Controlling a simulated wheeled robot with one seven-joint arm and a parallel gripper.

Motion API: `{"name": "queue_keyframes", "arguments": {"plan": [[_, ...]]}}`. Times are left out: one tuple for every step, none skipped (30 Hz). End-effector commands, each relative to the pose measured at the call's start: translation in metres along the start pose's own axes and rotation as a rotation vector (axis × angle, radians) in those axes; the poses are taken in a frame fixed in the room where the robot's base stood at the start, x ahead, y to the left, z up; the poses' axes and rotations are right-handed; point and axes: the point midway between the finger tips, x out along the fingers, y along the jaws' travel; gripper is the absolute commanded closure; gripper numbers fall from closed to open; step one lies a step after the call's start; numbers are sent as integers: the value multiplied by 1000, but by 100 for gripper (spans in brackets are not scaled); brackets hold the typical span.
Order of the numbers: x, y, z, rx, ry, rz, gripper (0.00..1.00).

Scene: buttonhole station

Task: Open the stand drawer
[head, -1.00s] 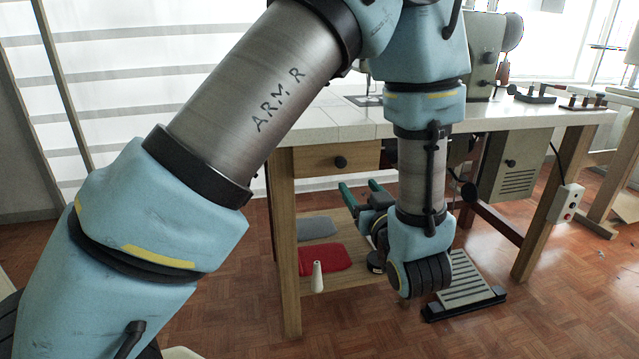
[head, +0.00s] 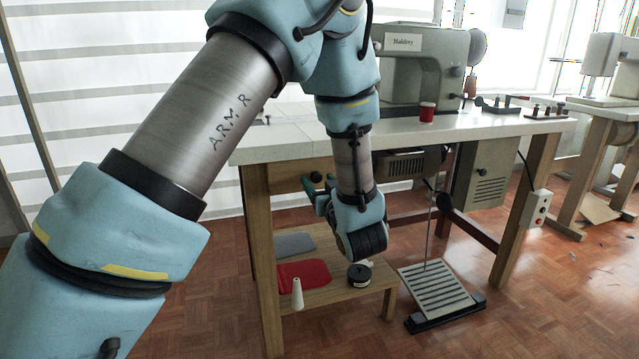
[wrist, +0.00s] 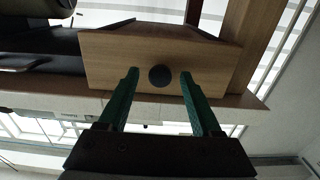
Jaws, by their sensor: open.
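The stand drawer (head: 284,179) has a light wooden front under the left end of the white tabletop. In the head view it looks shut, though my arm hides its right part. Its round black knob (head: 316,176) shows just behind my fingers. My gripper (head: 319,185) is open in front of the drawer, at knob height. In the wrist view the drawer front (wrist: 215,66) fills the middle, and the dark knob (wrist: 160,76) appears between the two green fingers of my gripper (wrist: 159,80). I cannot tell whether the fingers touch the drawer front.
A sewing machine (head: 420,65) and a red spool (head: 427,112) stand on the tabletop (head: 290,145). Below, a shelf (head: 335,293) holds a red piece (head: 303,275), a white cone (head: 297,294) and a black roll (head: 359,274). A pedal (head: 437,290) lies on the floor.

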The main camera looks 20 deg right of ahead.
Motion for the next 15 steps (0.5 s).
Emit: {"name": "queue_keyframes", "arguments": {"plan": [[0, 0, 0, 0, 0, 0, 34], [0, 0, 0, 0, 0, 0, 34], [0, 0, 0, 0, 0, 0, 36], [0, 0, 0, 0, 0, 0, 39], [0, 0, 0, 0, 0, 0, 42], [0, 0, 0, 0, 0, 0, 47], [0, 0, 0, 0, 0, 0, 50], [0, 0, 0, 0, 0, 0, 53], [0, 0, 0, 0, 0, 0, 58], [0, 0, 0, 0, 0, 0, 61], [0, 0, 0, 0, 0, 0, 65], [0, 0, 0, 0, 0, 0, 69], [0, 0, 0, 0, 0, 0, 73], [0, 0, 0, 0, 0, 0, 76], [0, 0, 0, 0, 0, 0, 80]]}}
